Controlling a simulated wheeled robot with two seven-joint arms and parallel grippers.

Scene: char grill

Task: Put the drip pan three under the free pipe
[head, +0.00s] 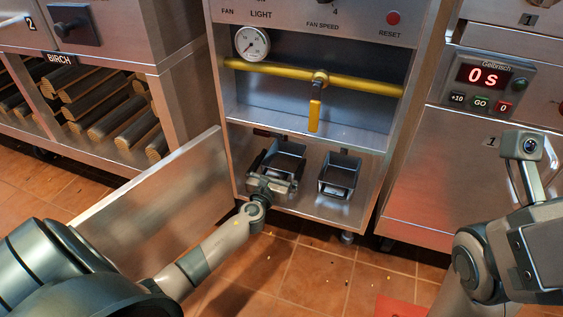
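Two dark metal drip pans stand in the lower bay of the open steel cabinet (232,170). The left pan (287,160) sits deeper in the bay. The right pan (340,178) stands apart from it. I can read no number on either. My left gripper (276,184) is at the front of the left pan and covers part of its front wall; its fingers are too small and dark to tell whether they are closed on it. No pipe outlet over the pans shows clearly. My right arm is at the right edge, and its fingers do not show.
A yellow pipe (370,86) with a hanging yellow handle (314,115) and a gauge (252,42) are above the bay. The cabinet's open door (165,200) stands left of my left forearm. Birch logs (105,115) fill the left rack. Tiled floor (310,270) is in front.

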